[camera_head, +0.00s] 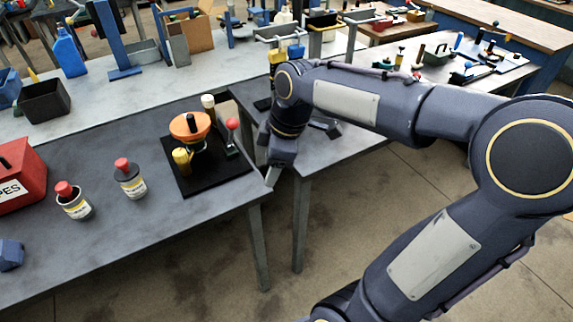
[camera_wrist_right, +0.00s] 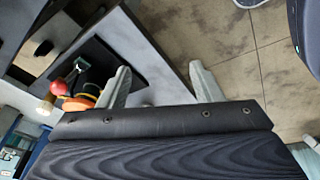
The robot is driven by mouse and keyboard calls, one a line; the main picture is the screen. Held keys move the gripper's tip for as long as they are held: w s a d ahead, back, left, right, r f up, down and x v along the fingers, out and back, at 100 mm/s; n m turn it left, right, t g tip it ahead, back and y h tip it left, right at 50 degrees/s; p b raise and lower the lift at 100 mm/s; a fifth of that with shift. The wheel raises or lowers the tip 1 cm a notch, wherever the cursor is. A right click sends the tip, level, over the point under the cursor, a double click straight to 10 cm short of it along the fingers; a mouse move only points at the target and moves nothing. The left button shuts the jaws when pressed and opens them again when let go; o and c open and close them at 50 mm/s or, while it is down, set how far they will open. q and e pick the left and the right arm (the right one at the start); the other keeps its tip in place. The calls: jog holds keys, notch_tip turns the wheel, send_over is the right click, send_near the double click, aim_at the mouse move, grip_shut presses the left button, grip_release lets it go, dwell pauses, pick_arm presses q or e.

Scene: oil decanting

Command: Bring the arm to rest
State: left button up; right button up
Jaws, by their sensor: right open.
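My right arm reaches in from the right in the head view. My right gripper (camera_head: 276,172) points down by the right edge of the grey table (camera_head: 90,265), just right of the black tray (camera_head: 218,186). In the right wrist view the two fingers of the gripper (camera_wrist_right: 160,86) stand wide apart with nothing between them. The tray carries an orange funnel (camera_head: 190,125), a yellow container (camera_head: 182,160), a red-knobbed item (camera_head: 232,125) and a cream-topped item (camera_head: 208,101). The funnel shows beside one finger in the wrist view (camera_wrist_right: 78,103). My left gripper is out of view.
Two red-capped bottles (camera_head: 75,203) (camera_head: 131,182) and a red box (camera_head: 20,178) stand left of the tray. A blue bottle (camera_head: 69,52) and a dark bin (camera_head: 45,101) stand farther back. Open floor (camera_head: 350,230) lies right of the table.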

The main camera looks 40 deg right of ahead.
jog(key=shift+s, duration=0.25)
dwell(0.4)
jog(key=s+a+f+m+t+y, duration=0.1)
jog(key=s+a+f+m, duration=0.1)
jog(key=s+m, duration=0.4)
jog(key=s+a+f+m+t+y, duration=0.1)
jog(key=s+a+m+t, duration=0.1)
jog(key=s+a+m, duration=0.3)
jog(key=s+m, duration=0.1)
jog(key=s, duration=0.2)
jog(key=shift+s+f+m, duration=0.2)
jog(key=shift+f+m, duration=0.1)
jog(key=shift+f, duration=0.1)
dwell(1.0)
